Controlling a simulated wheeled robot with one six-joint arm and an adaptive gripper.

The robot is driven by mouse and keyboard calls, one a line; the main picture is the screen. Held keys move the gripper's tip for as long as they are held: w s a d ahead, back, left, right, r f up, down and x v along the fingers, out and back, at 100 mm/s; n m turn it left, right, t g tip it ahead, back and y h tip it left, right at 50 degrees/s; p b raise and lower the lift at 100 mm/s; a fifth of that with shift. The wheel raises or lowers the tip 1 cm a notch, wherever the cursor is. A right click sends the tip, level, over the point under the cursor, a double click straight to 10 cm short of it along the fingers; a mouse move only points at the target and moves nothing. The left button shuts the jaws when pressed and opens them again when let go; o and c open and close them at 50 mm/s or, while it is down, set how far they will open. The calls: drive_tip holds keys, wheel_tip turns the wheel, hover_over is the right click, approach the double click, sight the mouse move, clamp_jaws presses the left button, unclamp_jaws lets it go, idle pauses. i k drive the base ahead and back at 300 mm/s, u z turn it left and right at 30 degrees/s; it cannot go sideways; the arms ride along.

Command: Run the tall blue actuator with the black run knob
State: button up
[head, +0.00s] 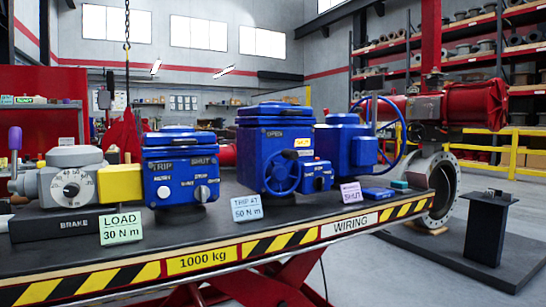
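The tall blue actuator (258,133) stands upright mid-bench. It has a lid, a window reading OPEN, a blue handwheel (282,172) on its front and a yellow label (303,142). A small blue control box (316,177) at its right carries a black knob (319,183); its setting is too small to read. A lower blue actuator (180,160) to the left reads TRIP and SHUT. My gripper is not in view.
A grey brake unit (75,160) joins the left actuator through a yellow block (119,183). Cards stand on the bench: LOAD 30 N m (122,227), TRIP AT 50 N m (246,208), SHUT (351,193). A red actuator (475,105) on a pipe and a black pedestal (487,225) stand right.

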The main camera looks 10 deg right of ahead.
sight(318, 182)
drive_tip(key=k, duration=1)
drive_tip(key=z, duration=0.95)
drive_tip(key=i, duration=0.85)
drive_tip(key=u, duration=0.55)
drive_tip(key=i, duration=0.65)
drive_tip(key=u, duration=0.5)
